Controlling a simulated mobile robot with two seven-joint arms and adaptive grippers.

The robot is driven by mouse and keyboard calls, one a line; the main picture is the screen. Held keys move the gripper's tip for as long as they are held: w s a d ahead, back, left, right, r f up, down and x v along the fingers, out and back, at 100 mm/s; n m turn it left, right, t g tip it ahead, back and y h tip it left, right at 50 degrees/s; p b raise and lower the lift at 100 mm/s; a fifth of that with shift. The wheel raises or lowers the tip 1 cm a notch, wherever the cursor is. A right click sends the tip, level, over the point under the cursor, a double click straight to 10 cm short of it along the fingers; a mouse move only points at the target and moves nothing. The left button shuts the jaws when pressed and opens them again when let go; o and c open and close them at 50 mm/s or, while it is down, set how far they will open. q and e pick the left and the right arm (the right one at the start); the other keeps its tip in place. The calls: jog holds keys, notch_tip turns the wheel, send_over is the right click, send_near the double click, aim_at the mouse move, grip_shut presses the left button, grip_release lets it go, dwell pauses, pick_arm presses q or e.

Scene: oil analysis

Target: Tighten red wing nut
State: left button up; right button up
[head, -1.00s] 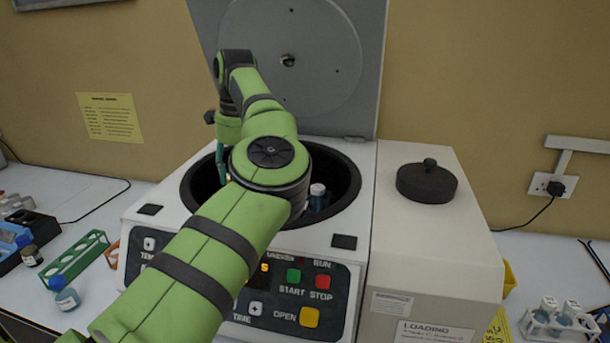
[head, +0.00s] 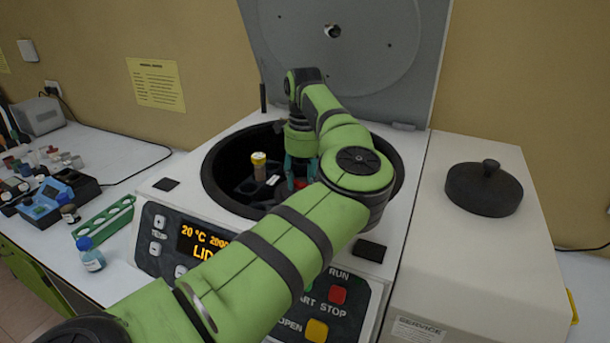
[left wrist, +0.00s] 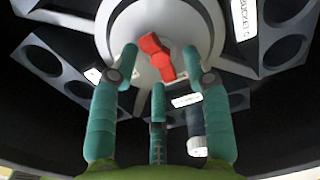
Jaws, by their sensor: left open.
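The red wing nut (left wrist: 157,58) sits at the centre of the white rotor hub (left wrist: 198,22) in the left wrist view. In the head view only a small red part of the wing nut (head: 300,184) shows beside my fingers. My left gripper (left wrist: 160,70) has three teal fingers, spread open around the wing nut and not closed on it. In the head view the left gripper (head: 300,172) reaches down into the centrifuge bowl (head: 222,178). My right gripper is not in view.
The raised lid (head: 345,50) is behind my arm. A black knobbed cover (head: 484,190) lies on the cream housing at right. A green rack (head: 104,220) and a blue-capped bottle (head: 90,256) stand left.

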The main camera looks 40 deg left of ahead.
pick_arm(q)
jog(key=shift+s, duration=0.15)
grip_shut()
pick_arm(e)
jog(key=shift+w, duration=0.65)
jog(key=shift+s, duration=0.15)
